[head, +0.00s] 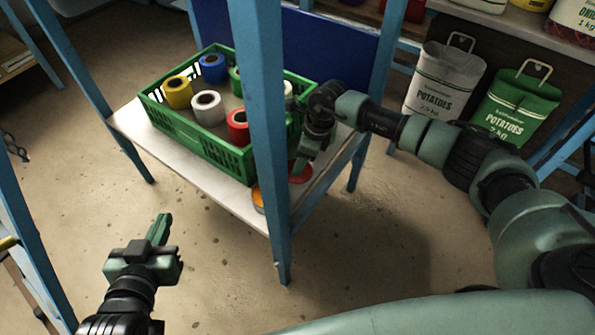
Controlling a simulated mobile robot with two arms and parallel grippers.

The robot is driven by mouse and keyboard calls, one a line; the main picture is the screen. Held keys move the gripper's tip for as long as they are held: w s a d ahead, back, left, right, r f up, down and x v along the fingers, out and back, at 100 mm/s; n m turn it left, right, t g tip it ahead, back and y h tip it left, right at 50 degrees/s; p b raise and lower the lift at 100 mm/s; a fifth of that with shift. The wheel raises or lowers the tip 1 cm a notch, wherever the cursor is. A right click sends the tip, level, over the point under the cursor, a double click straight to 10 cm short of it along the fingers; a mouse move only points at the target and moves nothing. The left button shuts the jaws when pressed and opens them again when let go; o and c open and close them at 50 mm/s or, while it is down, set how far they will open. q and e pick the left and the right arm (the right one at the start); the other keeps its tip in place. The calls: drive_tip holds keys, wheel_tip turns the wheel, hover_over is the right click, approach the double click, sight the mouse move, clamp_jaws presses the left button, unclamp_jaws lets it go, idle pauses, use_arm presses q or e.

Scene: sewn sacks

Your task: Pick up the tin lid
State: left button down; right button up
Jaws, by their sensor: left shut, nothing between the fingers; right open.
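A flat red round thing, seemingly the tin lid (302,178), lies on the low white shelf (190,160) near its right end, partly hidden by my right gripper. My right gripper (300,166) points down just above it and is open; whether its fingers touch the red thing I cannot tell. An orange-topped tin (258,199) stands at the shelf's front edge, partly hidden by the blue post. My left gripper (161,229) is shut and empty, over the floor in front of the shelf.
A green crate (205,152) with several rolls of coloured tape stands on the shelf, close to my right gripper. A blue post (262,100) rises in front of the shelf. Grey and green potato sacks (515,105) hang at the right. The floor in front is clear.

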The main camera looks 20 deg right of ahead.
drive_tip(key=shift+w+a+f, duration=0.1)
drive_tip(key=shift+a+f, duration=0.1)
drive_tip(key=shift+f, duration=0.4)
use_arm(q)
drive_tip(key=shift+w+d+r+t, duration=0.1)
drive_tip(key=shift+w+r+t, duration=0.1)
drive_tip(key=shift+r, duration=0.25)
drive_tip(key=shift+w+d+r+t, duration=0.1)
drive_tip(key=shift+w+r+t, duration=0.1)
drive_tip(key=shift+r, duration=0.2)
use_arm(e)
clamp_jaws()
drive_tip(key=shift+r, duration=0.1)
